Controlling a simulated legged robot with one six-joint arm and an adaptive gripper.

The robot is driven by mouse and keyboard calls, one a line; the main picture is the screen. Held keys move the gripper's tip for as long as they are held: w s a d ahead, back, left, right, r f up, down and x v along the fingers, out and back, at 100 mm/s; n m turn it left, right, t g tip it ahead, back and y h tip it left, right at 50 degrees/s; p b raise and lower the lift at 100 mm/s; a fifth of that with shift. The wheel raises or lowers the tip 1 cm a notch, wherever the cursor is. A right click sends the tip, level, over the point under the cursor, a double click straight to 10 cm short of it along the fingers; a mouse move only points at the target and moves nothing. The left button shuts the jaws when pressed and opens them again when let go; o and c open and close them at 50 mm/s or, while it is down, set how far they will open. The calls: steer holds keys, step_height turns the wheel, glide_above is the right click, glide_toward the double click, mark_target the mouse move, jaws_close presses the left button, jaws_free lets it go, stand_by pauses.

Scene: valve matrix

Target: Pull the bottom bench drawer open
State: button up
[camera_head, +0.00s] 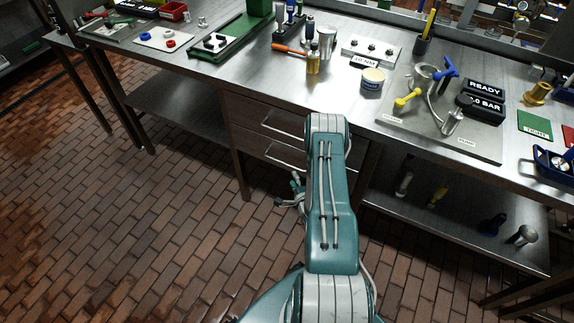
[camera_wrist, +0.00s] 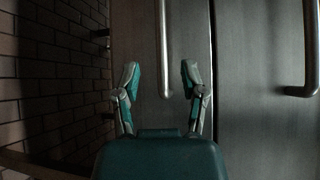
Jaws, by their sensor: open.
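The bench's bottom drawer (camera_head: 252,147) has a grey metal front and a bar handle (camera_head: 284,163); the front looks flush with the drawer above. In the wrist view, which is turned sideways, the bottom drawer front (camera_wrist: 138,35) fills the middle and its handle (camera_wrist: 163,50) hangs from the top edge. My gripper (camera_wrist: 160,78) is open, with one finger on each side of the handle's line in the picture. I cannot tell how deep the bar lies between the fingers. In the head view my gripper (camera_head: 291,194) is just below the handle, partly hidden by my arm.
The top drawer (camera_head: 262,113) has its own handle (camera_head: 281,126), also at right in the wrist view (camera_wrist: 312,50). A bench leg (camera_head: 239,165) stands left of the drawers. Tools crowd the bench top (camera_head: 215,78). The brick floor (camera_head: 130,220) in front is clear.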

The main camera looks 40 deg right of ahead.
mark_target(287, 165)
steer(key=x, duration=0.8)
steer(key=shift+w+d, duration=0.15)
steer(key=shift+w, duration=0.1)
jaws_close()
